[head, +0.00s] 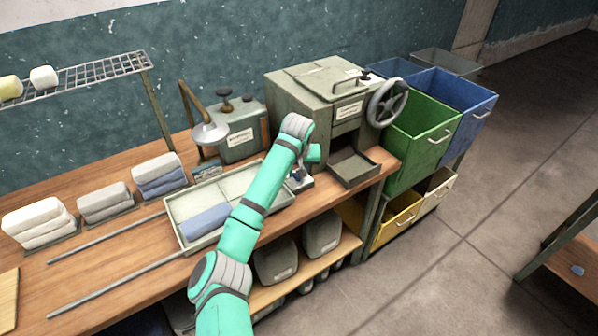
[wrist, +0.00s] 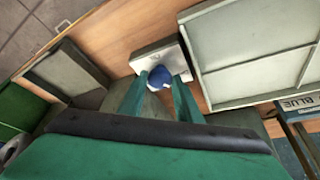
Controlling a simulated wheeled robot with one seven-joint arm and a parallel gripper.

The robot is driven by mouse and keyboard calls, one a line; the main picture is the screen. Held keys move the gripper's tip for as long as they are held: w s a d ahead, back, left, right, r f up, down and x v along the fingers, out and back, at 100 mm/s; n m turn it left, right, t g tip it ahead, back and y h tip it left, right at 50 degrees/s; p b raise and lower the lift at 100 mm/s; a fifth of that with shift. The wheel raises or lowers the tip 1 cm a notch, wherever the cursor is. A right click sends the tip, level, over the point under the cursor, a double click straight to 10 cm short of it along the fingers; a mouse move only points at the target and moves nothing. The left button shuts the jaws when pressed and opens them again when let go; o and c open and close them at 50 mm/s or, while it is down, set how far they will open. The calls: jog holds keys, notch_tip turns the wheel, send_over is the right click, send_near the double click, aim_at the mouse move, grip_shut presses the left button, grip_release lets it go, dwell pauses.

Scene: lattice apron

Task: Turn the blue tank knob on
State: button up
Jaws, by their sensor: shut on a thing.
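The blue tank knob (wrist: 159,77) sits on a small pale plate (wrist: 150,56) on the wooden bench. My gripper (wrist: 160,92) points down at it in the wrist view, with one finger on each side of the knob, shut on it. In the head view my gripper (head: 299,178) is low over the bench, right of the divided tray, and my arm hides most of the knob and plate. The knob's exact turn cannot be read.
The divided tray (head: 180,232) holds a blue folded cloth (head: 205,222) and lies close to the gripper. A grey press with a handwheel (head: 387,102) and open drawer (head: 352,171) stands on the other side. Green (head: 420,140) and blue bins stand at right.

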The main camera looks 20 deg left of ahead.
jog(key=m, duration=0.1)
jog(key=m+h, duration=0.1)
jog(key=m, duration=0.1)
jog(key=m+h, duration=0.1)
jog(key=shift+a+m, duration=0.3)
jog(key=shift+m, duration=0.1)
jog(key=m+h, duration=0.1)
jog(key=m, duration=0.2)
jog(key=shift+a+m, duration=0.15)
jog(key=shift+m, duration=0.15)
jog(key=m+g+h, duration=0.1)
jog(key=m, duration=0.2)
jog(key=shift+w+m, duration=0.1)
jog(key=shift+m, duration=0.2)
jog(key=shift+w+a+m+g+h, duration=0.1)
jog(key=shift+m+g+h, duration=0.2)
jog(key=shift+m, duration=0.6)
jog(key=shift+w+a+m+g+h, duration=0.1)
jog(key=shift+m+h, duration=0.3)
jog(key=shift+m, duration=0.5)
jog(key=o, duration=1)
